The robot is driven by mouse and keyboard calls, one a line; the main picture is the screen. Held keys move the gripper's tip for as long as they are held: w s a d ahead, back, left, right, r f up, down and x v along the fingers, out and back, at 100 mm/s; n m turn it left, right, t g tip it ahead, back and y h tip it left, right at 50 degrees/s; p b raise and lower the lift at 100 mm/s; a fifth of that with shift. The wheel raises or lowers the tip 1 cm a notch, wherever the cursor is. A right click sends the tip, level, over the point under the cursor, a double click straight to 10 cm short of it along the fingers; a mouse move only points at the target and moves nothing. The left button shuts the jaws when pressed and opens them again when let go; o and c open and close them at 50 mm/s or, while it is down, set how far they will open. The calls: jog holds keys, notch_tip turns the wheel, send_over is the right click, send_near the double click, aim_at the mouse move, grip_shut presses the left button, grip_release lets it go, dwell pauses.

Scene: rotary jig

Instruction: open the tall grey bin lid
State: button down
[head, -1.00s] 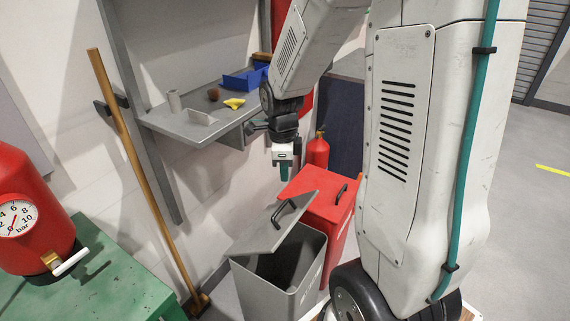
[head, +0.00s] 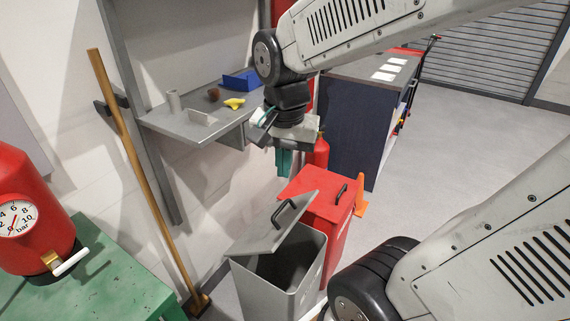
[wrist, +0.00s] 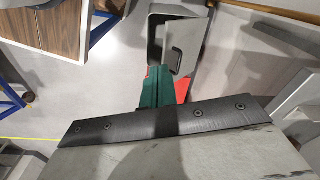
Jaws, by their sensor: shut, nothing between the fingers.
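The tall grey bin (head: 295,292) stands on the floor, in the lower middle of the head view. Its grey lid (head: 272,230) is raised and tilted, with the dark inside of the bin showing below it. A black handle (head: 284,211) sits on the lid. The bin also shows in the wrist view (wrist: 197,30), beyond the fingers. My gripper (head: 284,165) has teal fingers pointing down, shut and empty. It is above and behind the lid, apart from it. Its fingers also show in the wrist view (wrist: 157,88).
A red bin (head: 329,222) with a black handle stands right behind the grey one. A red extinguisher (head: 319,152), an orange cone (head: 361,195) and a dark cabinet (head: 352,130) are farther back. A grey shelf (head: 180,122) and a wooden pole (head: 135,150) are left.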

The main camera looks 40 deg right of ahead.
jog(key=shift+s+a+r+n, duration=0.25)
jog(key=shift+s+r+n, duration=0.05)
jog(key=shift+s+n, duration=0.3)
